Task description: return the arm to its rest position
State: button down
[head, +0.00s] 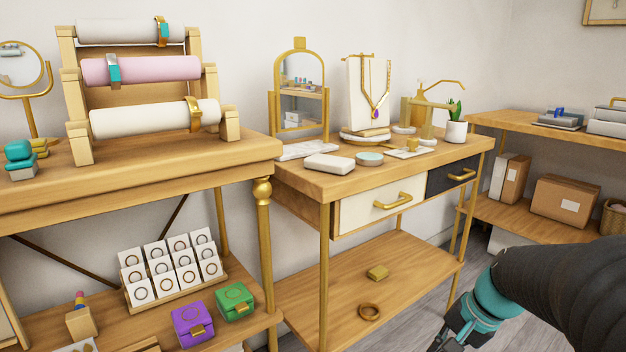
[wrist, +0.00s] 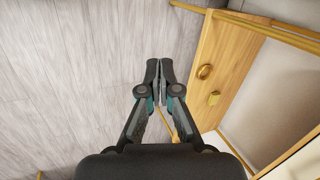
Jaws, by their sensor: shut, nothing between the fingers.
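My gripper (wrist: 165,80) is shut and empty in the wrist view, its dark fingertips together above the grey wooden floor. The lower shelf of the middle table (wrist: 232,60) lies to its right in that view. In the head view my gripper (head: 440,346) is at the bottom edge, partly cut off, low in front of the right end of the middle table (head: 300,183). My dark arm with a teal joint enters from the lower right.
A bracelet rack (head: 85,155) stands on the left table. A right shelf (head: 545,128) holds cardboard boxes (head: 563,198). Grey floor (head: 425,312) shows between them.

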jog(key=s+a+r+n+t+h, duration=0.1)
jog(key=s+a+r+n, duration=0.2)
jog(key=s, duration=0.3)
jog(key=s+a+r+n+t+h, duration=0.1)
jog(key=s+a+r+n+h, duration=0.1)
jog(key=s, duration=0.5)
jog(key=a+r+n, duration=0.1)
jog(key=a+n, duration=0.1)
jog(key=n, duration=0.1)
jog(key=shift+a+n+t, duration=0.3)
jog(key=shift+n+t, duration=0.1)
